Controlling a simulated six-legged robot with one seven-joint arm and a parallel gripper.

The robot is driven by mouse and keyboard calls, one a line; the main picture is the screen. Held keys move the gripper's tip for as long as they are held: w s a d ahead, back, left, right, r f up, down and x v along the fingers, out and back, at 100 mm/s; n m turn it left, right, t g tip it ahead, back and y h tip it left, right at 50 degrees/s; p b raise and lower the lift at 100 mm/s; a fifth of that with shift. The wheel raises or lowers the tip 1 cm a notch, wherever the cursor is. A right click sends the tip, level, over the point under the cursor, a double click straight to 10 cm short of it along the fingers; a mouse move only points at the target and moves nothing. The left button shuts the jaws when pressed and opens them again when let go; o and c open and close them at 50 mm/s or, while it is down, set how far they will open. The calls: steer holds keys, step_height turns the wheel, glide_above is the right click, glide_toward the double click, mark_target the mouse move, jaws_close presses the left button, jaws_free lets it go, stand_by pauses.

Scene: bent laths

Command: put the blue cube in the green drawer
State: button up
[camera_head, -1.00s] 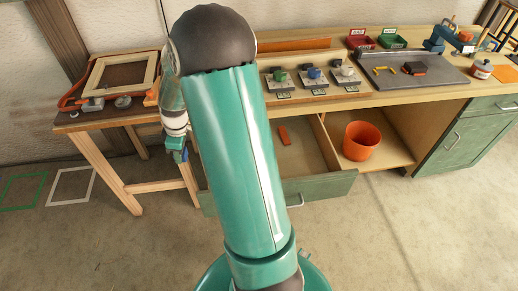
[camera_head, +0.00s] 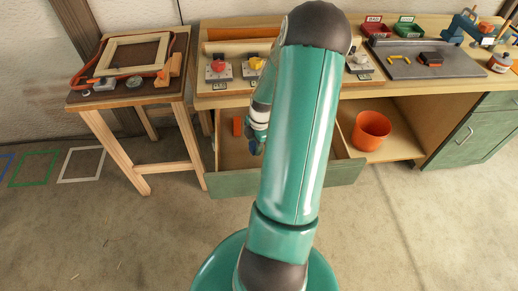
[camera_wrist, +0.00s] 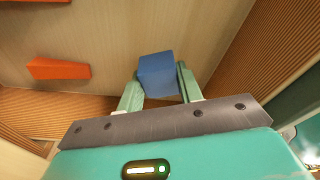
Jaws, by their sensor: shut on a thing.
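My gripper (camera_wrist: 158,88) is shut on the blue cube (camera_wrist: 157,70), which sits between its two fingertips in the wrist view. In the head view my gripper (camera_head: 255,142) hangs over the open green drawer (camera_head: 228,184), near its left half. The cube is dark and small there, partly hidden by the gripper. In the wrist view the wooden drawer floor (camera_wrist: 105,35) lies beyond the cube. I cannot tell the exact gap between cube and floor.
An orange block (camera_head: 237,126) lies in the drawer; it or a similar orange block (camera_wrist: 58,69) shows in the wrist view, with another orange piece at its top edge. An orange bucket (camera_head: 371,130) stands right of the drawer. A small wooden table (camera_head: 125,93) stands left.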

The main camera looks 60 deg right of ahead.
mark_target(255, 158)
steer(key=shift+f, duration=2.45)
steer(key=shift+f, duration=0.15)
steer(key=o, duration=1)
